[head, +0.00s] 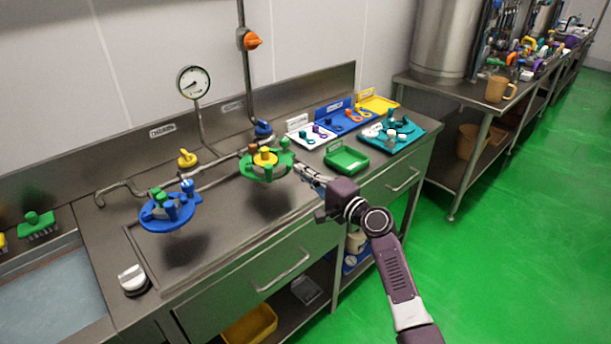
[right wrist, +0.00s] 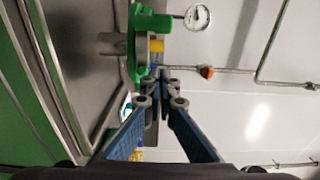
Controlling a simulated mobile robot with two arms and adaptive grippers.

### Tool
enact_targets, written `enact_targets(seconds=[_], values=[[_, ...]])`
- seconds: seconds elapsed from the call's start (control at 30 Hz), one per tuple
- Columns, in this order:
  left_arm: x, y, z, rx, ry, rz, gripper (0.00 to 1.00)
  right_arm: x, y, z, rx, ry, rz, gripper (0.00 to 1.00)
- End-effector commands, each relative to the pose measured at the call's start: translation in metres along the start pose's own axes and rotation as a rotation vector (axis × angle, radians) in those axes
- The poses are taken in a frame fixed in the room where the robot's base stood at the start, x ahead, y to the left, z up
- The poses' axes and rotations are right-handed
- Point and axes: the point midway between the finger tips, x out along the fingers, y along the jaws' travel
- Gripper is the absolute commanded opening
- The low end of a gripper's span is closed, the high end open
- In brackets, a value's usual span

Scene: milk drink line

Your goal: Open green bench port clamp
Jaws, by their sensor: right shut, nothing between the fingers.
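The green bench port clamp (head: 266,163) is a green ring-like fitting with a yellow knob in its middle, on the steel bench in the head view. It also shows in the right wrist view (right wrist: 136,45), just beyond my fingertips. My right gripper (head: 300,169) is shut and empty, with its tips close to the right side of the green clamp. I cannot tell whether the tips touch it. In the right wrist view the closed fingers (right wrist: 160,82) point at the green part and the yellow knob (right wrist: 157,46). My left gripper is not in view.
A blue clamp (head: 169,211) stands to the left on the bench. Pipes, a yellow valve (head: 187,158) and a gauge (head: 193,82) stand behind. A green tray (head: 346,160), a blue tray (head: 347,122) and a teal tray (head: 414,139) lie to the right. The bench front is mostly clear.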

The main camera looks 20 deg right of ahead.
Motion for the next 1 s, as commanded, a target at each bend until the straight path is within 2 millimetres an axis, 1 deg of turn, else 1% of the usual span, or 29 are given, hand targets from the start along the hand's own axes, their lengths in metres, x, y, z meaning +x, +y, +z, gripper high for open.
enact_targets(seconds=[0.03,0.2,0.4,0.43,0.5,0.63,0.8,1.0], values=[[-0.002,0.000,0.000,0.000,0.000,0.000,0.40,0.010,-0.002,0.000,0.002,0.000,-0.002,0.00],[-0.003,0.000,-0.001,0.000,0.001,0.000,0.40,0.038,-0.002,0.000,0.001,0.000,-0.001,0.00],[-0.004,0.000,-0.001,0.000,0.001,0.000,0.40,0.065,-0.001,0.002,-0.001,0.000,0.000,0.00],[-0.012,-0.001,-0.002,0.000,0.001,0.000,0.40,0.061,-0.003,0.009,0.000,-0.001,0.002,0.00],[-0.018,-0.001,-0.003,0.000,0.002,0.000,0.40,0.057,-0.003,0.019,0.001,-0.001,0.002,0.00],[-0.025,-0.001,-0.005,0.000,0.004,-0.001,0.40,0.052,-0.002,0.031,0.000,0.000,0.001,0.00],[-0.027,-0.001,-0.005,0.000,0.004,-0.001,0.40,0.049,-0.001,0.037,-0.003,0.001,0.000,0.00],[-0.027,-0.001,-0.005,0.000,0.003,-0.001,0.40,0.049,0.000,0.038,-0.003,0.001,0.000,0.00]])
